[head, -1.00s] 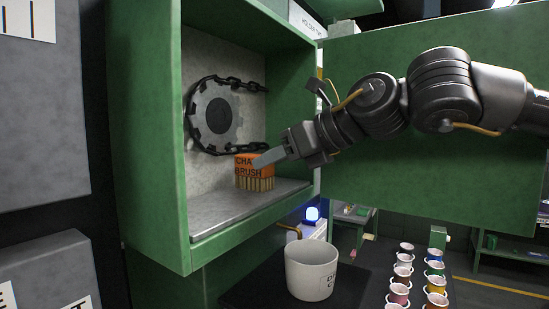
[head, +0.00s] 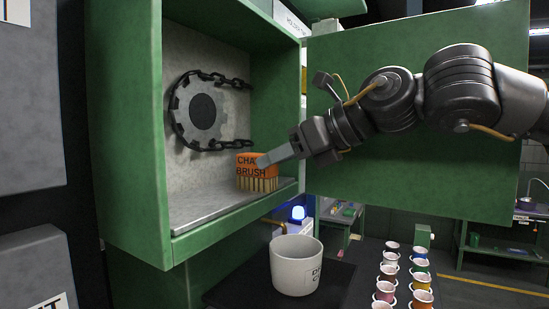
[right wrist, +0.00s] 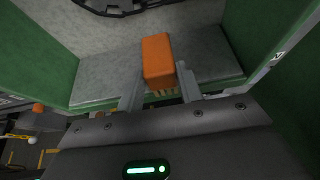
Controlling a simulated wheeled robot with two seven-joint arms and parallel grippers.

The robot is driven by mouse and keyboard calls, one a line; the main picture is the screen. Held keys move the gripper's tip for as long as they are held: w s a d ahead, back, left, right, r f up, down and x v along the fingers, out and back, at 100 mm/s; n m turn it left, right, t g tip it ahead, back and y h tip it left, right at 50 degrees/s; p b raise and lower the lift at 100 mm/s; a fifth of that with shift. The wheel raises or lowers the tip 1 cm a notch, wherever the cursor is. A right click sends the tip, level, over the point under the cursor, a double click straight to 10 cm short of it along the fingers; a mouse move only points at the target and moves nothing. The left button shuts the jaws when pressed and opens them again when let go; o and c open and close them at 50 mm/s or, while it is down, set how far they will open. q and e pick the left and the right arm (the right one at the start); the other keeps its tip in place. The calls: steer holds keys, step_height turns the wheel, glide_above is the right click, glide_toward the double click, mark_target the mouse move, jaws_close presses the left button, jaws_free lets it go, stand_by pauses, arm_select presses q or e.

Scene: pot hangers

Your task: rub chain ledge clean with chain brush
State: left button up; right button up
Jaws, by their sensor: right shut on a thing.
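The chain brush (head: 258,168) is an orange block with dark lettering and tan bristles pointing down. My right gripper (head: 264,161) is shut on it, and the brush stands upright at the right part of the chain ledge (head: 205,206). The bristles are at the ledge surface; I cannot tell how firmly they touch. The right wrist view shows the orange brush (right wrist: 158,60) between the two grey fingers, over the grey ledge (right wrist: 100,78). A dark chain (head: 205,146) loops around a grey sprocket on the back wall. My left gripper is not in view.
The ledge is the floor of a green cabinet (head: 125,130) with its green door (head: 420,165) open to the right, behind my right arm. Below stand a white mug (head: 296,266) and several small coloured cups (head: 405,275).

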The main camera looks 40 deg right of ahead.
mark_target(259, 154)
steer(key=shift+w+a, duration=0.25)
steer(key=shift+w, duration=0.4)
steer(key=shift+w+a, duration=0.2)
steer(key=shift+w, duration=0.5)
steer(key=shift+w+a, duration=0.2)
steer(key=shift+w, duration=0.45)
steer(key=shift+s+r, duration=0.1)
steer(key=shift+r+p, duration=1.45)
steer(key=shift+r, duration=0.55)
steer(key=shift+s+d+f, duration=0.1)
steer(key=shift+s+d, duration=0.1)
steer(key=shift+s, duration=0.3)
steer(key=s+d+b, duration=0.1)
steer(key=s+d, duration=0.1)
steer(key=s, duration=0.7)
steer(key=s+d+b, duration=0.2)
steer(key=s+d, duration=0.1)
steer(key=s, duration=0.6)
steer(key=shift+d, duration=0.25)
